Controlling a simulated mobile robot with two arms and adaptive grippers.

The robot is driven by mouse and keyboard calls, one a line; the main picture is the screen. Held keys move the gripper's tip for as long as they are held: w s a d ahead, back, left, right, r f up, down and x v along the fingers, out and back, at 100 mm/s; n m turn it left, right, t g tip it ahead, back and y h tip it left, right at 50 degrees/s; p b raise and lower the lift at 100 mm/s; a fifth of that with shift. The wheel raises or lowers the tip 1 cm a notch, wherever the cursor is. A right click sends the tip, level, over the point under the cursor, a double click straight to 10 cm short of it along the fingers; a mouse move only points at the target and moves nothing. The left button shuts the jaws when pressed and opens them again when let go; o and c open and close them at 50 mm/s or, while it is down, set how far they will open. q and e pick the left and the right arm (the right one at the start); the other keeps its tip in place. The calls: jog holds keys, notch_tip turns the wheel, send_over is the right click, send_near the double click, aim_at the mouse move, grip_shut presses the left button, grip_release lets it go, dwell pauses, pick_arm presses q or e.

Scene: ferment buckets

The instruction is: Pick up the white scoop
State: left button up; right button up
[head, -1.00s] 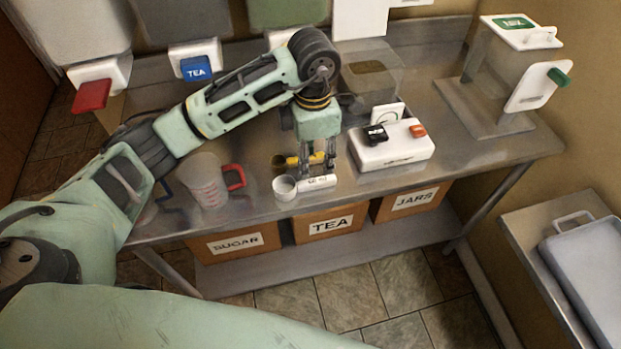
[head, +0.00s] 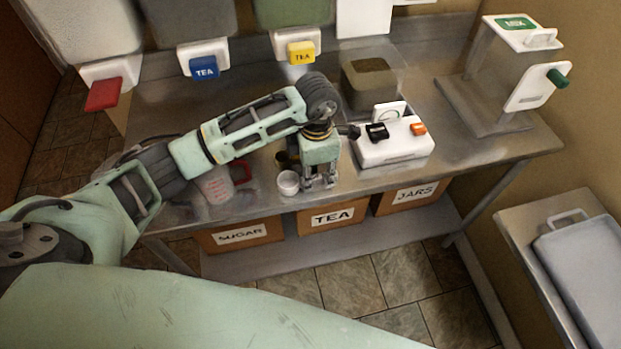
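The white scoop (head: 288,183) lies near the front edge of the steel table, its round cup showing to the left of my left gripper. Its handle is mostly hidden by the fingers. My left gripper (head: 320,183) points down at the handle, low over the table, with its two fingers apart. I cannot tell whether the fingers touch the handle. My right gripper is not in view.
A measuring jug (head: 216,186) with a red handle stands to the left, partly behind my arm. A white box with switches (head: 394,146) stands close to the right.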

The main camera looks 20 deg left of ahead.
pick_arm(q)
grip_shut()
jog(key=shift+r, duration=0.1)
